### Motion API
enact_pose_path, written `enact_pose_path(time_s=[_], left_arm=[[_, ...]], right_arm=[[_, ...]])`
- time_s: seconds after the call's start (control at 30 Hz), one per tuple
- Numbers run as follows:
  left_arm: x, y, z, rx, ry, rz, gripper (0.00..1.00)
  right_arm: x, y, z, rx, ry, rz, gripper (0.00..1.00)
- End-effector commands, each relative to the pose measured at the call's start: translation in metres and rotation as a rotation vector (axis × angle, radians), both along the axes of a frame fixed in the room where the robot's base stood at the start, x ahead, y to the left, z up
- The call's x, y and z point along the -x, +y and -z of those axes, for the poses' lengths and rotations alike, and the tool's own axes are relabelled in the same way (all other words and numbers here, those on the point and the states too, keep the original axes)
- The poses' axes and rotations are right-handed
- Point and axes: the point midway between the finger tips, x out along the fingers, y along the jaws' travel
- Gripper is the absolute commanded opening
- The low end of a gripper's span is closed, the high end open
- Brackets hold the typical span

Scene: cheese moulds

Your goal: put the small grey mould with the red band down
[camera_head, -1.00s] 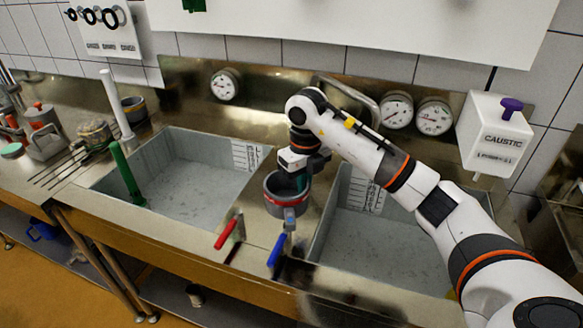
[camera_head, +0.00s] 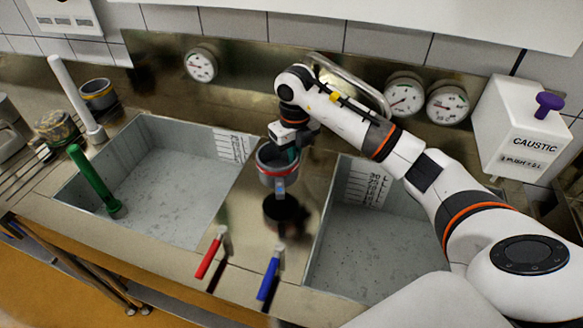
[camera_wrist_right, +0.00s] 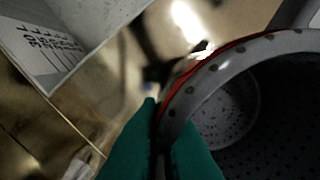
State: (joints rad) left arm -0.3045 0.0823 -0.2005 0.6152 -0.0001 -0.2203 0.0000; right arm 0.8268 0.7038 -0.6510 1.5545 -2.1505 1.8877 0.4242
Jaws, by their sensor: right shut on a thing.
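The small grey mould with the red band (camera_head: 277,170) is held upright, apparently above the steel counter strip between the two sinks. A dark round patch, like its shadow, lies on the counter below it. My right gripper (camera_head: 291,154) is shut on the mould's rim. In the right wrist view, the teal fingers of my right gripper (camera_wrist_right: 165,125) pinch the rim, one on each side. The mould (camera_wrist_right: 238,48) shows its red band, a row of holes and an empty-looking perforated inside. My left gripper is out of view.
Red (camera_head: 211,254) and blue (camera_head: 269,275) tap levers stand at the counter's front edge. A grey mould with a yellow band (camera_head: 97,95) stands back left.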

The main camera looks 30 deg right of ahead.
Motion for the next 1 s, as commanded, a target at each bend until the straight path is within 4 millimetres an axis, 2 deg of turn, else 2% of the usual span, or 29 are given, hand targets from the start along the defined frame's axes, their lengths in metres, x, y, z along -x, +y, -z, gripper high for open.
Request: enact_pose_path(time_s=[0.27, 0.47, 0.8, 0.93, 1.0], left_arm=[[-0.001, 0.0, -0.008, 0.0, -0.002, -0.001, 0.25], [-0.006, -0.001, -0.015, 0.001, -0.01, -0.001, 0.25], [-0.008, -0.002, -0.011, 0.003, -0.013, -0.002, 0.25], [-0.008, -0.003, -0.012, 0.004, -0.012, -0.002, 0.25], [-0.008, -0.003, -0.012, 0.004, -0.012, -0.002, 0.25]], right_arm=[[0.0, 0.0, 0.025, 0.0, 0.001, 0.001, 0.0], [0.0, 0.0, 0.052, -0.001, 0.001, 0.001, 0.0], [0.0, -0.001, 0.058, 0.001, -0.002, 0.0, 0.0], [0.0, -0.001, 0.057, 0.001, -0.002, 0.001, 0.24], [0.0, 0.0, 0.057, 0.001, -0.002, 0.001, 0.28]])
